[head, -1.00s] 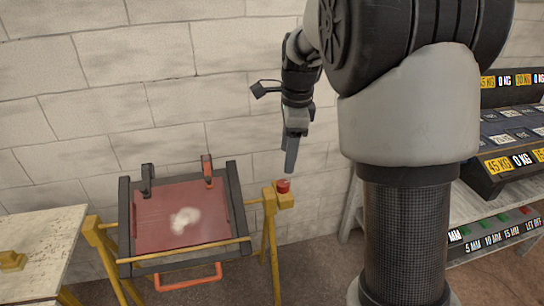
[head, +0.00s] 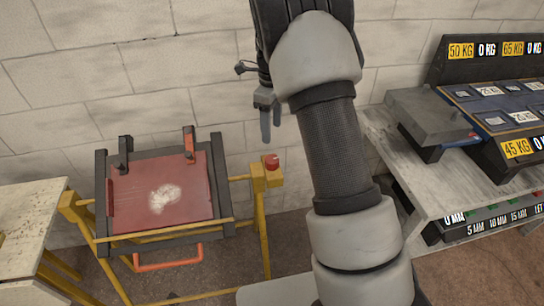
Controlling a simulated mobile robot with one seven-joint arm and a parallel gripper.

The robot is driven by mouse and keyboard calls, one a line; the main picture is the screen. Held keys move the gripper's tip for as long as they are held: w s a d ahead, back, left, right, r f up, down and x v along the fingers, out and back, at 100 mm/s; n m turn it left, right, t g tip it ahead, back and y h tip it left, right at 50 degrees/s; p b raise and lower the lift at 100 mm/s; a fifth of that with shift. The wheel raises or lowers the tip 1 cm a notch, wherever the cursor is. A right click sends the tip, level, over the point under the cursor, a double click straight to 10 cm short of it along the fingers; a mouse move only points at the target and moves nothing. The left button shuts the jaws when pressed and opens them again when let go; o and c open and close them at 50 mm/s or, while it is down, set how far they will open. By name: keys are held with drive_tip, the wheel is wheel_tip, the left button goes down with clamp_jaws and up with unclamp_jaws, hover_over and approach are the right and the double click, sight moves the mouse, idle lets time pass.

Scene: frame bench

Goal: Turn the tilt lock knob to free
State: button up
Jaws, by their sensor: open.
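The tilt lock knob (head: 271,162) is a small red knob on a yellow block at the right end of the yellow frame. My gripper (head: 271,125) hangs just above the knob, fingers pointing down, open and apart from it. The frame (head: 264,205) carries a dark tilting holder with a reddish panel (head: 140,205) that has a pale patch on it. Which way the knob is turned is too small to tell.
An orange handle (head: 168,265) hangs below the panel's front. A pale table (head: 28,215) stands at the left. At the right, a grey bench (head: 395,150) holds dark labelled racks and a grey box (head: 432,115). A block wall stands close behind the frame.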

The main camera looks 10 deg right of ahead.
sight(272, 159)
wheel_tip(272, 159, down, 14)
drive_tip(key=shift+r+p, duration=0.1)
drive_tip(key=shift+p, duration=0.2)
drive_tip(key=shift+c, duration=0.2)
drive_tip(key=shift+w, duration=0.1)
drive_tip(key=c, duration=1)
